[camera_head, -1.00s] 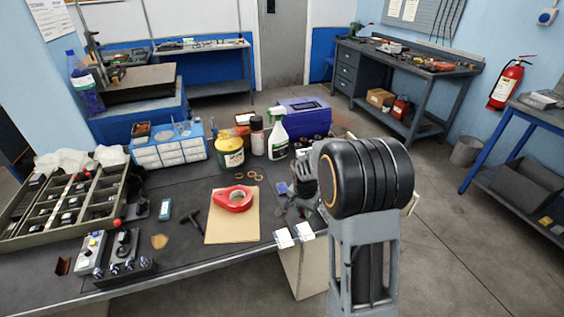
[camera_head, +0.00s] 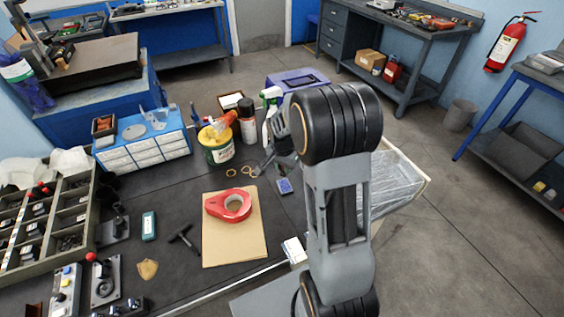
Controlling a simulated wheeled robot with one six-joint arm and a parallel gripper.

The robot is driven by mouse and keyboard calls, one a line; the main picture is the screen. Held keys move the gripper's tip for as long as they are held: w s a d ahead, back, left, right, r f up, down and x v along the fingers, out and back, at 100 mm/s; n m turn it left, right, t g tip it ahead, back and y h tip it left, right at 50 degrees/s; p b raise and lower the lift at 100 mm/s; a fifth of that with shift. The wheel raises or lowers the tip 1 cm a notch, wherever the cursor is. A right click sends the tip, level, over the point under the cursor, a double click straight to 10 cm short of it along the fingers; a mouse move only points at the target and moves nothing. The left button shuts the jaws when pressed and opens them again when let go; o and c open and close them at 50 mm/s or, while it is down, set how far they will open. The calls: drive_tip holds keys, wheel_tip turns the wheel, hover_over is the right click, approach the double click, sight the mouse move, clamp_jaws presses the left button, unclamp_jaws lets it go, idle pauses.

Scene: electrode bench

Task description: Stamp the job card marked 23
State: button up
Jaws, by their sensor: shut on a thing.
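My gripper (camera_head: 264,166) points down beside the spray bottle, above the back of the bench. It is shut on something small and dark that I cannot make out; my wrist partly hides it. A small blue pad (camera_head: 284,186) lies on the bench just in front of and to the right of it. A white card (camera_head: 294,250) lies at the bench's front edge, left of my arm. Its print is too small to read, so I cannot tell whether it is marked 23. My arm may hide another card. No stamp can be clearly identified.
A red tape roll (camera_head: 229,206) lies on a brown folder (camera_head: 236,245). A yellow-and-green tub (camera_head: 217,147), a dark can (camera_head: 247,122) and a white-and-green spray bottle (camera_head: 268,119) stand close behind my gripper. A wrapped crate (camera_head: 400,185) is right of my arm.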

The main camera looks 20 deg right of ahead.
drive_tip(key=b, duration=0.4)
hover_over(285, 186)
drive_tip(key=shift+w+f, duration=0.1)
drive_tip(key=shift+f, duration=2.75)
drive_tip(key=shift+f+b, duration=0.4)
drive_tip(key=shift+f, duration=0.2)
drive_tip(key=shift+r, duration=0.1)
drive_tip(key=shift+r+p, duration=2.5)
drive_tip(key=shift+r, duration=1)
